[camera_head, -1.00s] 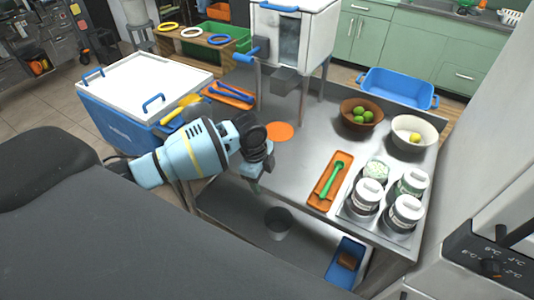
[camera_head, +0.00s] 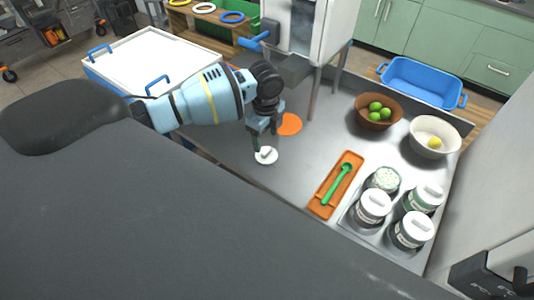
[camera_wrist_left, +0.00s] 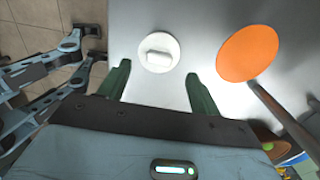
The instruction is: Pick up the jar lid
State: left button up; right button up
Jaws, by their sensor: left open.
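The jar lid (camera_head: 266,155) is a white disc with a raised grip bar. It lies flat on the metal table near its front edge. My left gripper (camera_head: 264,140) is open and points down just above the lid. In the left wrist view, the lid (camera_wrist_left: 159,50) shows just beyond the open fingertips, roughly centred between the two green fingers (camera_wrist_left: 158,69). Nothing is between the fingers. An open jar (camera_head: 383,180) with pale contents stands among several lidded jars on a tray (camera_head: 350,222). My right gripper does not show.
An orange disc (camera_head: 289,124) lies just beyond the lid. A metal post in the wrist view (camera_wrist_left: 275,108) stands near it. An orange tray (camera_head: 321,208) with a green spoon (camera_head: 337,184) lies to the right. A brown bowl (camera_head: 362,112) and a white bowl (camera_head: 424,145) stand farther back.

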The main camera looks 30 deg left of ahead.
aim_at(266, 150)
pick_arm(q)
jog(key=shift+d+f, duration=0.15)
jog(key=shift+f, duration=2.35)
jog(key=shift+s, duration=0.1)
jog(key=shift+c, duration=0.4)
jog(key=c, duration=1)
